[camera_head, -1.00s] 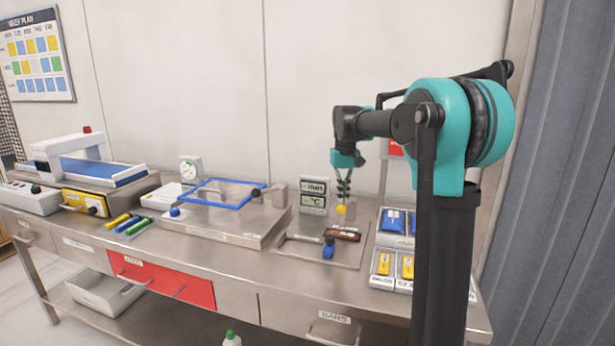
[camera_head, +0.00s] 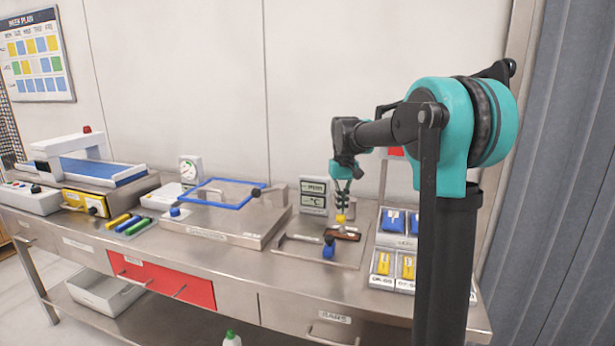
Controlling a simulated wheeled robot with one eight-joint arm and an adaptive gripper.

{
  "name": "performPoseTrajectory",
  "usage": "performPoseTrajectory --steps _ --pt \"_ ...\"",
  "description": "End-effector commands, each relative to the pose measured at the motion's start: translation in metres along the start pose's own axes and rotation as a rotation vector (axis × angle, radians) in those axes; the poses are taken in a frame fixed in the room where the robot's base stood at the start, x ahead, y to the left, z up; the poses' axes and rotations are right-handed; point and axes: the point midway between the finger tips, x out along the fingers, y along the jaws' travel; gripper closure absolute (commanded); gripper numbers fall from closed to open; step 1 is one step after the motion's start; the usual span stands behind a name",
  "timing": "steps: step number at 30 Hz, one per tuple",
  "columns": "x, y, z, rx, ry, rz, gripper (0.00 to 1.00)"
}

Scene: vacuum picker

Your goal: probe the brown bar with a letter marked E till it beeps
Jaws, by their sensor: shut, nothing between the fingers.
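A brown bar (camera_head: 345,235) lies on a steel plate (camera_head: 310,252) on the right part of the bench; its letter is too small to read. My gripper (camera_head: 341,200) is shut, pointing down above the bar. A yellow piece (camera_head: 340,218) shows at the lower end of the gripper, right over the bar's near-left part; whether it touches the bar I cannot tell. A small display (camera_head: 314,190) with a °C sign stands behind the plate; its reading is not legible.
A blue knob (camera_head: 329,248) stands on the plate just in front of the bar. Boxes with blue and yellow items (camera_head: 393,222) are close on the right. A steel unit with a blue-framed lid (camera_head: 222,195) is on the left. Three coloured markers (camera_head: 125,222) lie further left.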

Motion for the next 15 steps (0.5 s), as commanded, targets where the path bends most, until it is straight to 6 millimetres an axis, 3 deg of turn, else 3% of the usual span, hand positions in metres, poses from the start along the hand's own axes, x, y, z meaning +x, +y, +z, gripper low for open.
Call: performPoseTrajectory --steps 15 --pt "0.0079 -0.001 0.0025 0.0 -0.001 0.0 1.0"
